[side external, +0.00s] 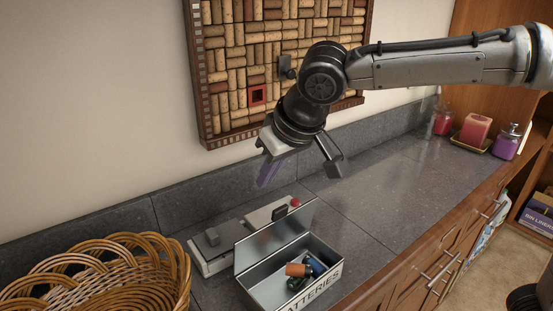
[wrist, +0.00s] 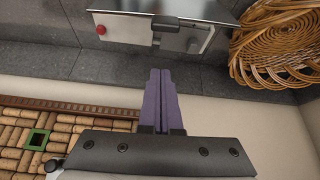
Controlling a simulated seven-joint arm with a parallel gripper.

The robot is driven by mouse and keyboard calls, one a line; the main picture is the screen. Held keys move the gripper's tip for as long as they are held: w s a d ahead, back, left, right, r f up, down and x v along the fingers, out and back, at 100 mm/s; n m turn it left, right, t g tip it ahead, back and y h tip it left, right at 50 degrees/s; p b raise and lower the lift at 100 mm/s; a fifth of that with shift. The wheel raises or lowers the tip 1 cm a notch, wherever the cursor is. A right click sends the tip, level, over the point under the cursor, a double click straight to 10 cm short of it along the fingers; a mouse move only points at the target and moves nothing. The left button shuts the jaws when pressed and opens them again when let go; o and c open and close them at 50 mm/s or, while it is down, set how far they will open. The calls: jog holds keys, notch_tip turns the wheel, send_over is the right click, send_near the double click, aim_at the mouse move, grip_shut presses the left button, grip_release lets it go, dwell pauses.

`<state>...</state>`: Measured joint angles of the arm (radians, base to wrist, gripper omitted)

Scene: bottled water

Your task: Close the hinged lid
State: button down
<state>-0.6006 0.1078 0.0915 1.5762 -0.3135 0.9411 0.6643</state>
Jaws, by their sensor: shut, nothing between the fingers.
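A metal box (side external: 327,287) with "BATTERIES" on its front stands on the grey counter. Its hinged lid (side external: 272,238) stands open and raised along the back edge, with a dark tab (side external: 279,211) at its top. Several batteries (side external: 298,270) lie inside. In the wrist view a glossy grey panel, seemingly the lid (wrist: 185,8), shows at the top edge. My gripper (side external: 266,175), with purple fingers, is above and behind the lid, apart from it. Its fingers are together and empty in the wrist view (wrist: 160,75). The box interior is hidden there.
A white and grey device (side external: 215,248) with a red button (side external: 295,202) sits behind the box, close to the lid. A wicker basket (side external: 175,265) stands at left. A cork board (side external: 270,60) hangs on the wall. The counter right of the box is clear; candles (side external: 476,128) stand far right.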

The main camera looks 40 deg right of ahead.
aim_at(277, 231)
jog(key=shift+s+d+f, duration=0.1)
jog(key=shift+s+f, duration=1.25)
jog(key=shift+f, duration=0.1)
